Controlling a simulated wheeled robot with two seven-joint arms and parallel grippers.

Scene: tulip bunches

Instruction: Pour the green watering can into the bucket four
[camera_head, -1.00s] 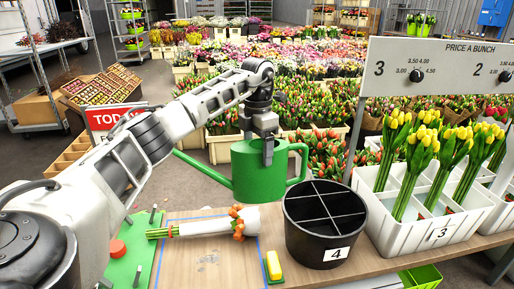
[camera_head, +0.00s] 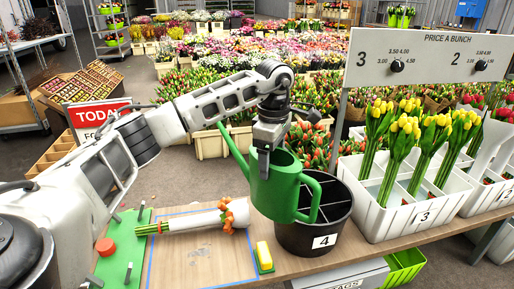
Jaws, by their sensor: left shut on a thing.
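The green watering can (camera_head: 280,187) hangs from my left gripper (camera_head: 264,160), which is shut on its rim. It is tilted, with its spout (camera_head: 232,150) pointing up and left and its handle on the right. The black bucket (camera_head: 325,239), labelled 4 and divided inside, stands on the wooden table. The can covers the left part of the bucket in the picture. Whether they touch I cannot tell. No water shows. My right gripper is not in view.
A wrapped orange tulip bunch (camera_head: 190,222) lies on the table (camera_head: 200,262) left of the bucket, with a yellow block (camera_head: 264,255) in front. A white crate (camera_head: 385,217) of yellow tulips, labelled 3, stands to the right under the price board (camera_head: 430,57).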

